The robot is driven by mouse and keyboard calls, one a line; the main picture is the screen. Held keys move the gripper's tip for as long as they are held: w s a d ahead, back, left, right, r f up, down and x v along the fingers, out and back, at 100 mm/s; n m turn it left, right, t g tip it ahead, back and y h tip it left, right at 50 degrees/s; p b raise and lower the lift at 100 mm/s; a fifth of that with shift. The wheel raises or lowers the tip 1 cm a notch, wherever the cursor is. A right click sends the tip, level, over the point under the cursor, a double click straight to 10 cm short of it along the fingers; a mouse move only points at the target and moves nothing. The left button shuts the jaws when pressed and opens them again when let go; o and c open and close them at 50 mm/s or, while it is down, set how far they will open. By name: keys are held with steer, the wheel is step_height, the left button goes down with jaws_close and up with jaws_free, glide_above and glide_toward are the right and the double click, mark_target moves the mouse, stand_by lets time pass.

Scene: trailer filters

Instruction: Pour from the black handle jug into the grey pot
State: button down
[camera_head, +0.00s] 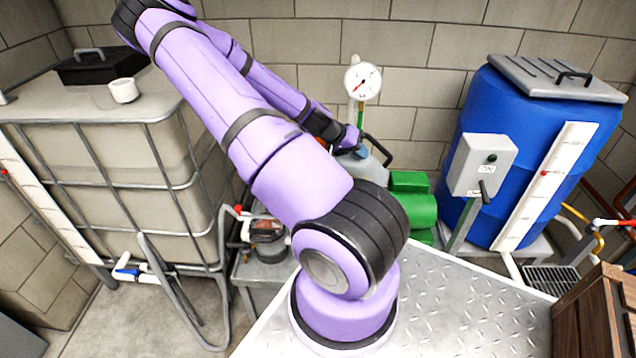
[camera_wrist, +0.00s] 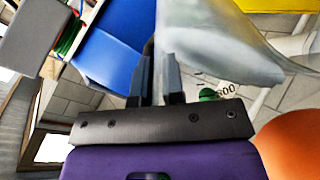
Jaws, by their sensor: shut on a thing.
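A pale grey, translucent jug (camera_head: 368,168) with a black handle (camera_head: 379,149) is at the end of my arm in the head view, in front of the block wall. My gripper (camera_head: 350,140) is shut on the jug, partly hidden by my own arm. In the wrist view my gripper (camera_wrist: 160,72) has its two dark fingers close together, with the clear jug body (camera_wrist: 215,40) beside them. The jug's tilt and any contents are hard to tell. I cannot pick out a grey pot with certainty in either view.
A blue barrel (camera_head: 535,130) with a grey lid stands right.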

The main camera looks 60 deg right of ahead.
mark_target(374, 163)
steer(key=shift+w+a+r+g+h, duration=0.3)
steer(key=shift+r+g+h, duration=0.2)
steer(key=shift+r+g, duration=0.1)
steer(key=shift+w+a+r+g+h, duration=0.15)
steer(key=shift+w+r+g+h, duration=0.15)
steer(key=shift+r+g+h, duration=0.25)
stand_by(5.0)
steer(key=shift+f, duration=0.1)
steer(key=shift+s+d+f+t+y, duration=0.25)
steer(key=shift+s+f+t+y, duration=0.1)
steer(key=shift+t+y, duration=0.15)
steer(key=shift+s+d+f+t+y, duration=0.2)
steer(key=shift+f+t+y, duration=0.25)
steer(key=shift+f+t, duration=0.15)
steer(key=shift+s+d+f+t+y, duration=0.1)
steer(key=shift+s+f+t+y, duration=0.1)
steer(key=shift+f+t+y, duration=0.3)
steer(key=shift+s+f, duration=0.1)
steer(key=shift+f, duration=0.05)
steer(key=shift+s+d+f+t+y+b, duration=0.6)
steer(key=shift+s+d+f+t+b, duration=0.15)
steer(key=shift+s+t+b, duration=0.15)
steer(key=shift+s+d+r+t+y+b, duration=0.2)
steer(key=shift+s+d+t+y+b, duration=0.05)
steer(key=shift+s+t+y+b, duration=0.25)
